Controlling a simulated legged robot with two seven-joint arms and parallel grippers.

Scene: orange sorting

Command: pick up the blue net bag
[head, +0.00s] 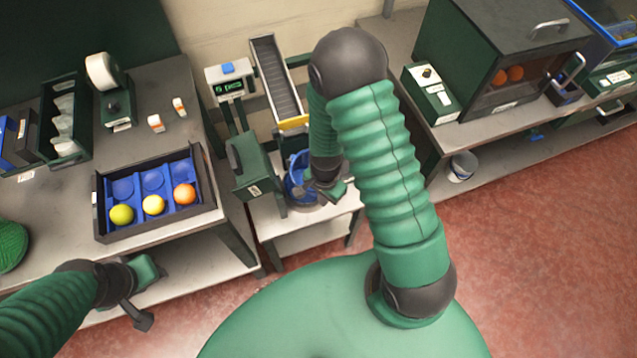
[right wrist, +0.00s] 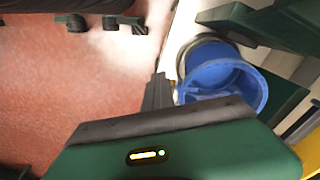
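The blue net bag (head: 298,182) hangs or stands open-mouthed over the small stand in the middle of the head view. In the right wrist view its round blue rim and hollow inside (right wrist: 222,82) show right of centre. My right gripper (head: 326,193) is at the right side of the bag in the head view. In the right wrist view its dark fingers (right wrist: 158,91) lie close together beside the bag's left edge; whether they grip it I cannot tell. My left gripper (head: 140,297) is low at the left, away from the bag, with nothing seen in it.
A dark tray (head: 203,215) with blue cups and several fruits is on the left table. A green box (head: 255,172) stands close left of the bag, below a chute (head: 277,80). A dark cabinet (head: 510,50) stands on the right bench. The red floor is clear.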

